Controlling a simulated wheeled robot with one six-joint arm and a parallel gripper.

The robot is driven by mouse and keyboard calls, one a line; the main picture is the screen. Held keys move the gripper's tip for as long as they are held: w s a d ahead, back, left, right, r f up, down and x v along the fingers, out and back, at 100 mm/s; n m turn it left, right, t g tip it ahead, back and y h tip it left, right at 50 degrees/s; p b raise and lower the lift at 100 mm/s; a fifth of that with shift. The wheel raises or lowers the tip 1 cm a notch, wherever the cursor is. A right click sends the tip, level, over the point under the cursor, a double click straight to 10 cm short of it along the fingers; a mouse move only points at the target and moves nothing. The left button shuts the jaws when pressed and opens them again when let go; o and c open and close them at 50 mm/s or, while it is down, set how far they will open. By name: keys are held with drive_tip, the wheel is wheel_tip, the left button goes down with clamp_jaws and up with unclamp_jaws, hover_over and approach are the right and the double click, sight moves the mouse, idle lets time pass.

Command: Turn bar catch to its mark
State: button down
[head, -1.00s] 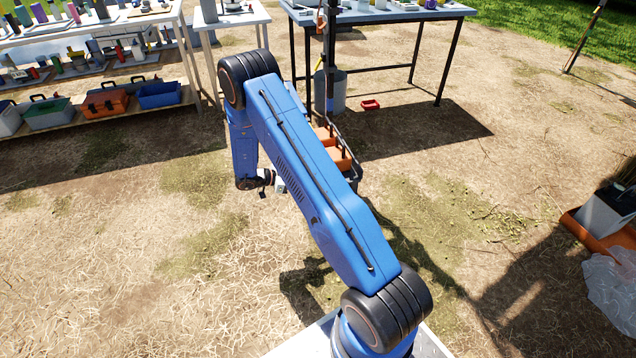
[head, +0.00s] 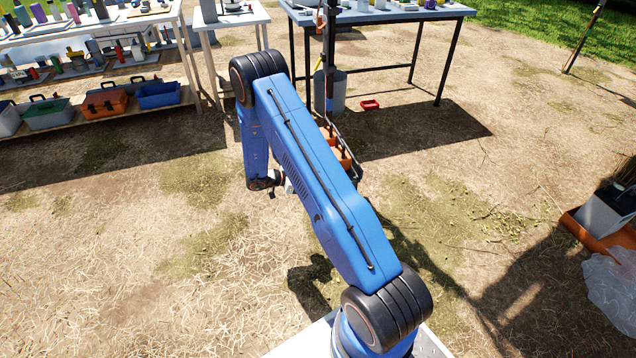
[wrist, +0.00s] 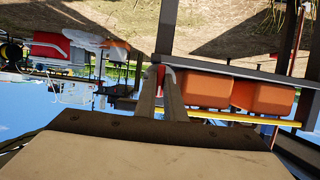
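I cannot pick out the bar catch or its mark in either view. My gripper shows in the wrist view (wrist: 161,97) as two narrow fingers close together, with a thin reddish strip visible between them. I cannot tell whether they are shut or slightly apart, or whether they touch anything. In the head view my arm hides most of the gripper. A dark frame with orange bins (head: 340,153) stands just behind my arm in the head view. The orange bins (wrist: 205,88) show to the right of the fingers in the wrist view, which looks upside down.
A grey bucket (head: 331,92) and a small red tray (head: 370,104) are near the back table (head: 390,14). Shelves with toolboxes (head: 105,104) stand at left. Open ground lies left of my arm.

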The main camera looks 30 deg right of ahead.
drive_tip(key=m+t+h, duration=0.1)
drive_tip(key=m, duration=0.3)
drive_tip(key=m+t+h, duration=0.2)
drive_tip(key=m, duration=0.3)
drive_tip(key=m+t+h, duration=0.1)
drive_tip(key=m+t, duration=0.1)
drive_tip(key=m, duration=0.3)
drive_tip(key=shift+s+a+f+h, duration=0.15)
drive_tip(key=shift+s+f+h, duration=0.15)
drive_tip(key=shift+s+f, duration=0.05)
drive_tip(key=c, duration=1.8)
unclamp_jaws()
drive_tip(key=shift+o, duration=0.2)
drive_tip(key=shift+a, duration=0.1)
drive_tip(key=s+a, duration=0.1)
drive_tip(key=a, duration=1.6)
drive_tip(key=shift+s+a, duration=0.1)
